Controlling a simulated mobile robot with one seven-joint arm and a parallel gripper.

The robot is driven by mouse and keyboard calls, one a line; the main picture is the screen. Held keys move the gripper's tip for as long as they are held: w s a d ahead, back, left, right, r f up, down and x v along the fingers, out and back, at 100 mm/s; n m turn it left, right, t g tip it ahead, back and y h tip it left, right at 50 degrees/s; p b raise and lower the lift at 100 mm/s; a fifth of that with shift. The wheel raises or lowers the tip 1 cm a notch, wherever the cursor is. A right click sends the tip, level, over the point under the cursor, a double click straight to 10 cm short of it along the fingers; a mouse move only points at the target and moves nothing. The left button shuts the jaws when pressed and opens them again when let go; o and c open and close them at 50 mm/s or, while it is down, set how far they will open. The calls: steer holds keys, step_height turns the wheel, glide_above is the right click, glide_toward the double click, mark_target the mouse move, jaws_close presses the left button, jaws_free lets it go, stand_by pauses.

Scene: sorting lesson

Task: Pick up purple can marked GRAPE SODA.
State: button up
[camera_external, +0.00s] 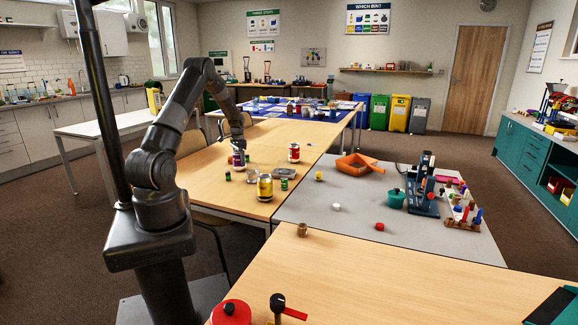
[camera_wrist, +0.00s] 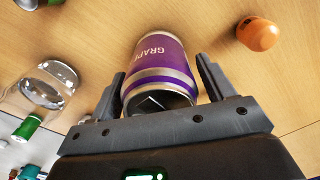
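The purple can marked GRAPE (camera_wrist: 160,62) stands between the two fingers of my gripper (camera_wrist: 160,88) in the wrist view; the rest of its lettering is hidden. A narrow gap shows between the can and the right finger, and the left finger is close beside it. The fingers look open. In the external view, the purple can (camera_external: 239,162) is on the wooden table, directly under my gripper (camera_external: 238,148), which reaches down around its top.
An orange rounded object (camera_wrist: 258,34) lies to the right of the can in the wrist view. A clear jar (camera_wrist: 48,86) and a green item (camera_wrist: 27,128) are at left. A yellow-labelled jar (camera_external: 265,188) and red-labelled can (camera_external: 294,153) stand nearby.

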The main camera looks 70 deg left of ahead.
steer(key=c, duration=0.8)
